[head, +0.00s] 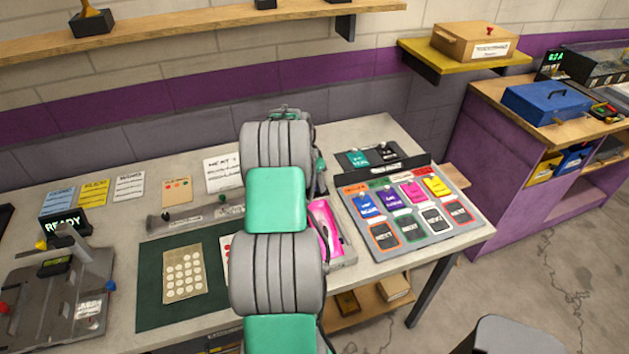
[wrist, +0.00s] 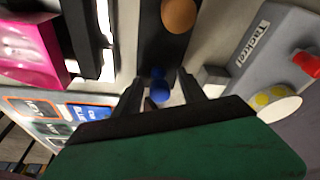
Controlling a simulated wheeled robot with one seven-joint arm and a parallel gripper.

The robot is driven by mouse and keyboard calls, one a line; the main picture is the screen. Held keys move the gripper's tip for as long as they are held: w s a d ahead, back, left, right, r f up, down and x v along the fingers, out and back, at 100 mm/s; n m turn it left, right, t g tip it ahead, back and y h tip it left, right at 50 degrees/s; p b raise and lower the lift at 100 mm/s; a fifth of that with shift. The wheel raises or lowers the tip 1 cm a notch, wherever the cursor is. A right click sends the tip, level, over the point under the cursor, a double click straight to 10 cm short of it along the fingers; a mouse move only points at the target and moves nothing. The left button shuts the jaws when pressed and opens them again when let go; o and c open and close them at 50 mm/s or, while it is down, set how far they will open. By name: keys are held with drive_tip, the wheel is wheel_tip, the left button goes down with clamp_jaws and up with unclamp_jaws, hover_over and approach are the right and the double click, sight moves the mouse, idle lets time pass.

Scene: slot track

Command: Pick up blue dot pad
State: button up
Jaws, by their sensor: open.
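My gripper (wrist: 160,92) is open in the wrist view, its two dark fingers pointing away from the camera. A small blue rounded piece (wrist: 155,78) shows in the gap between the fingers, at the lower end of a dark strip (wrist: 160,48). It may be the blue dot pad, but its full shape is hidden, and I cannot tell whether the fingers touch it. An orange-brown disc (wrist: 180,15) lies farther up the strip. In the head view my arm covers the middle of the bench, and I cannot make out the gripper or this blue piece.
A grey tray (head: 400,245) with coloured cards and labelled slots is right of my arm. A pink item (head: 326,228) lies beside the arm. A grey block (wrist: 275,45) with a red knob is close on the wrist view's right. A green mat (head: 150,305) lies left.

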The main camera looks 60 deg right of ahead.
drive_tip(key=shift+s+d+f, duration=0.1)
drive_tip(key=shift+d+f, duration=0.05)
drive_tip(key=shift+f, duration=0.2)
clamp_jaws()
idle(0.3)
